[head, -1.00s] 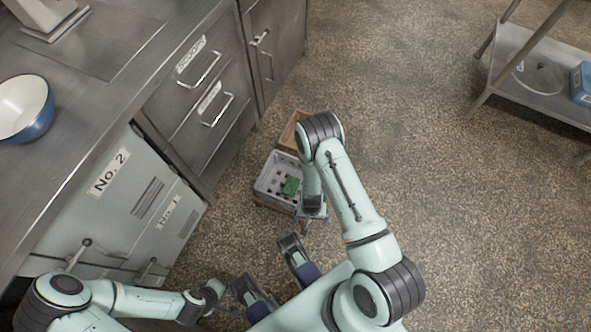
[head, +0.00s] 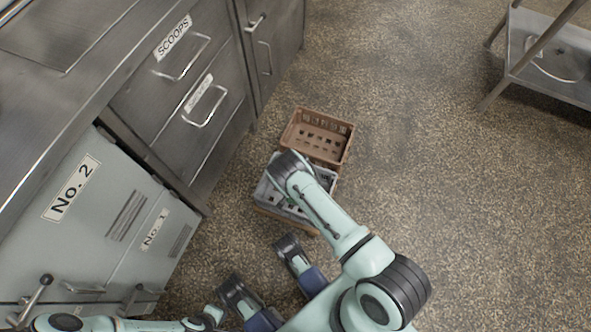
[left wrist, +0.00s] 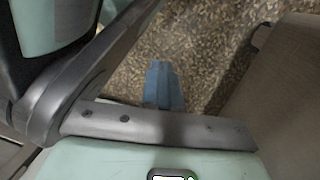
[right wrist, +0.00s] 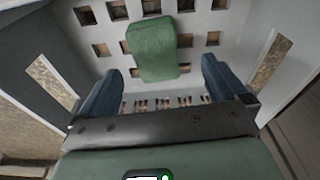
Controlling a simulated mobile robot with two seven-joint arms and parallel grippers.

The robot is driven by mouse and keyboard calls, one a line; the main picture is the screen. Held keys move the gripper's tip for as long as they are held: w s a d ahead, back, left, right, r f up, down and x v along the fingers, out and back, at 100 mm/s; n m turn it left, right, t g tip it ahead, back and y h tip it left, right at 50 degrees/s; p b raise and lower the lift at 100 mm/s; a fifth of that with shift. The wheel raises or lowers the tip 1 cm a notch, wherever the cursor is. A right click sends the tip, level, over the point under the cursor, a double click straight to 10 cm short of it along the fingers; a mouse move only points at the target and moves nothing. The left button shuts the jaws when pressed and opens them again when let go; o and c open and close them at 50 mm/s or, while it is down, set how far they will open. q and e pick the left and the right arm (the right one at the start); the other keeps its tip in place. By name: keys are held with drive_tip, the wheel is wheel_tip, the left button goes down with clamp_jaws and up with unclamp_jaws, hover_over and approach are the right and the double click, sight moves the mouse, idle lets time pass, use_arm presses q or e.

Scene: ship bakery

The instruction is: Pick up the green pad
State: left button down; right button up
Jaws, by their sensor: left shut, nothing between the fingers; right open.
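The green pad (right wrist: 152,48) lies in the white-grey crate (right wrist: 225,60), against its slotted surface, in the right wrist view. My right gripper (right wrist: 168,75) is open, its two blue fingers apart on either side just short of the pad. In the head view my right arm covers most of the crate (head: 325,178); only a sliver of green shows. My left gripper (left wrist: 163,85) is shut and empty over the speckled floor in the left wrist view.
A brown crate (head: 318,135) stands just behind the grey crate. Steel drawers (head: 190,90) and grey cabinet doors (head: 95,215) are on the left. A metal shelf rack (head: 545,65) stands at the far right. Floor to the right is clear.

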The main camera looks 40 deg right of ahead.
drive_tip(key=f, duration=0.1)
drive_tip(key=d+f+b, duration=0.1)
drive_tip(key=f, duration=0.1)
drive_tip(key=f+b, duration=0.1)
drive_tip(key=shift+w+d+f, duration=0.1)
drive_tip(key=shift+d+f, duration=0.25)
drive_tip(key=shift+f, duration=0.35)
use_arm(q)
drive_tip(key=s+f, duration=0.1)
drive_tip(key=s+g, duration=0.1)
drive_tip(key=s, duration=0.1)
drive_tip(key=s+f+g, duration=0.1)
drive_tip(key=s, duration=0.1)
drive_tip(key=shift+a+f, duration=0.3)
use_arm(e)
drive_tip(key=c, duration=1.1)
